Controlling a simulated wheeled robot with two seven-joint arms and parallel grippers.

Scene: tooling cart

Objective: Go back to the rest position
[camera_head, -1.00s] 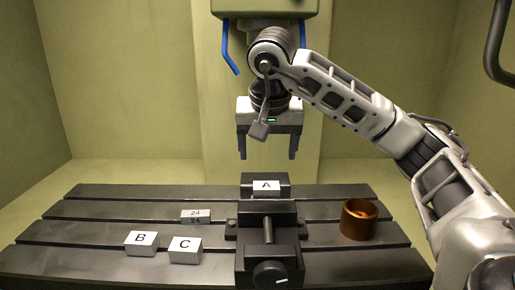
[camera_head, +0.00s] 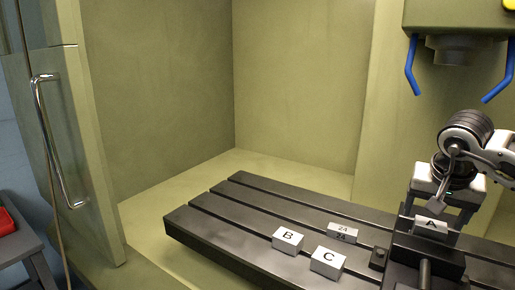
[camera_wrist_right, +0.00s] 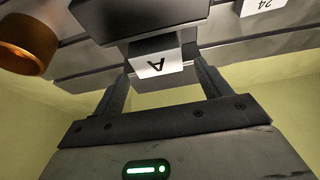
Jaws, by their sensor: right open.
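My right gripper (camera_head: 433,226) is open at the vise, with its two fingers pointing down. The white block A (camera_head: 430,227) sits at the vise (camera_head: 428,262) and appears between the fingers in the head view. The wrist view also shows block A (camera_wrist_right: 157,65) between or just beyond the fingertips; I cannot tell whether they touch it. White blocks B (camera_head: 287,239) and C (camera_head: 327,262) lie on the slotted machine table (camera_head: 215,225), and block 24 (camera_head: 343,230) lies behind them. My left gripper is not in view.
Blue nozzles (camera_head: 412,66) hang from the machine head above. A copper-coloured cup (camera_wrist_right: 28,42) shows in the wrist view. At the left are the enclosure door with its metal handle (camera_head: 58,140) and a grey cart (camera_head: 22,240) with a red bin (camera_head: 6,222). The table's left part is clear.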

